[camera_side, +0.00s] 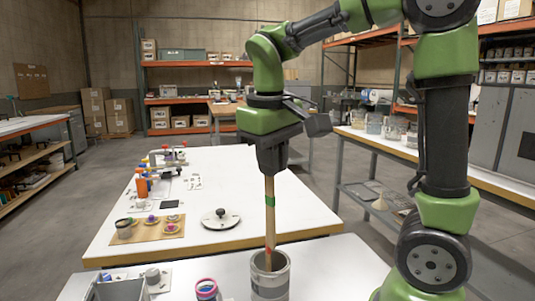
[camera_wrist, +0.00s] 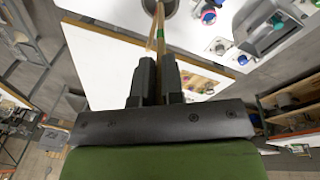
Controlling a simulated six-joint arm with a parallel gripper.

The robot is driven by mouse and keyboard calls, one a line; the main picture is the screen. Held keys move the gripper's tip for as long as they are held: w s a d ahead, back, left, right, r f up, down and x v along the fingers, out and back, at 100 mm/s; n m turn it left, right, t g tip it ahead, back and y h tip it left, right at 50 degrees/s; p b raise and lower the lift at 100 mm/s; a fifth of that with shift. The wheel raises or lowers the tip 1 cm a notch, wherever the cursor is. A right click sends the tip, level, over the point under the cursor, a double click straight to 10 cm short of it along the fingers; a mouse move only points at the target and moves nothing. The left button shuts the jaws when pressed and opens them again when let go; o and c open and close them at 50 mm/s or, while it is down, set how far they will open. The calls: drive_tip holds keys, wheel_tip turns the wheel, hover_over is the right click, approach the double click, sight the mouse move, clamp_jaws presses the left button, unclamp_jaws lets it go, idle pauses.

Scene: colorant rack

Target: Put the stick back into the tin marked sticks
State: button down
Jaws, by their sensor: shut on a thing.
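My gripper (camera_side: 270,172) is shut on the upper end of a long wooden stick (camera_side: 270,221), which has a green band and a red mark low down. The stick hangs nearly upright. Its lower end reaches the mouth of a grey tin (camera_side: 270,289) and passes out of sight at the front rim, seemingly inside. How deep it goes is hidden. No marking on the tin is legible. In the wrist view, the stick (camera_wrist: 160,32) runs from between my fingers (camera_wrist: 158,78) to the tin (camera_wrist: 172,8) at the top edge.
A small pot with a pink-and-blue rim (camera_side: 207,290) stands left of the tin, with a grey bin (camera_side: 120,290) further left. Behind, the white table (camera_side: 215,185) holds a round lid with a knob (camera_side: 220,218) and a wooden board (camera_side: 150,236) with small dishes.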

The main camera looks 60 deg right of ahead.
sight(272, 222)
drive_tip(key=shift+d+f, duration=0.15)
drive_tip(key=shift+f, duration=2.75)
drive_tip(key=shift+d+f, duration=0.1)
drive_tip(key=shift+f, duration=2.75)
drive_tip(key=c, duration=1.2)
unclamp_jaws()
drive_tip(key=shift+o, duration=0.2)
drive_tip(key=shift+w, duration=0.1)
